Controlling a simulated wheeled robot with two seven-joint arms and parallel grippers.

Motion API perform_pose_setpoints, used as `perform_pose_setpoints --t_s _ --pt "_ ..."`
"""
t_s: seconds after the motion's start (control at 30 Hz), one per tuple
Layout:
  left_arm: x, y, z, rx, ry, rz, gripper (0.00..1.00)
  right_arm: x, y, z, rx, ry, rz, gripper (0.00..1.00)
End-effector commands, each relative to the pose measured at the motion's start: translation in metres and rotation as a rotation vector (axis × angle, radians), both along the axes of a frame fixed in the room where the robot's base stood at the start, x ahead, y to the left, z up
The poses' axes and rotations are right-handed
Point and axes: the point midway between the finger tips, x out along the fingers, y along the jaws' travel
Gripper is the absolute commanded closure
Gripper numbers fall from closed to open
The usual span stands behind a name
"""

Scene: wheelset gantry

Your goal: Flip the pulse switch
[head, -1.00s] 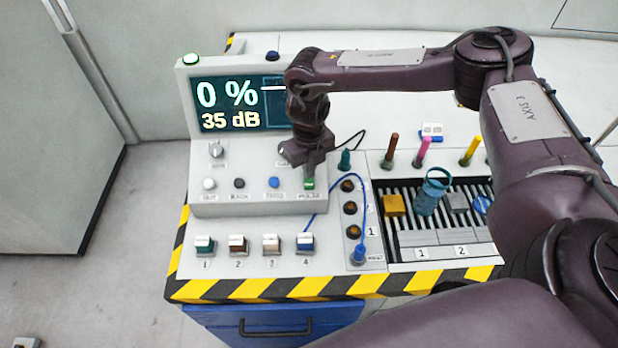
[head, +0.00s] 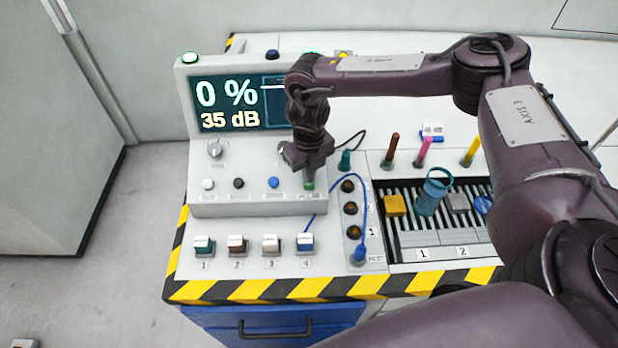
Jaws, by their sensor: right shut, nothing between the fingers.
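The pulse switch (head: 309,186) is a small green switch at the right end of the lower row on the grey control panel (head: 245,208). My right gripper (head: 309,182) is right at it, pointing down, and hides part of the switch and its label. The gripper is shut and holds nothing. Whether its fingertips touch the switch cannot be told. The panel's screen (head: 228,104) reads 0 % and 35 dB. My left gripper is not in view.
White, black and blue buttons (head: 273,183) sit left of the switch. Several numbered switches (head: 271,244) stand in front. A blue cable (head: 363,205) loops close on the right. A slotted tray (head: 405,222) with coloured pieces lies further right.

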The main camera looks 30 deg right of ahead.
Motion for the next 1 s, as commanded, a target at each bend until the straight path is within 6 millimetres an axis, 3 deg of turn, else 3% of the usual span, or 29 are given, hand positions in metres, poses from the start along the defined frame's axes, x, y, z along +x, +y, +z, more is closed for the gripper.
perform_pose_setpoints --t_s 0.67,1.0 --pt "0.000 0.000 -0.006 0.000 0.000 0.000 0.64 0.000 0.000 -0.011 0.000 0.000 0.000 1.00" --pt "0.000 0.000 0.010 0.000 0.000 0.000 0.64 -0.001 0.000 0.007 0.000 0.002 0.000 1.00"
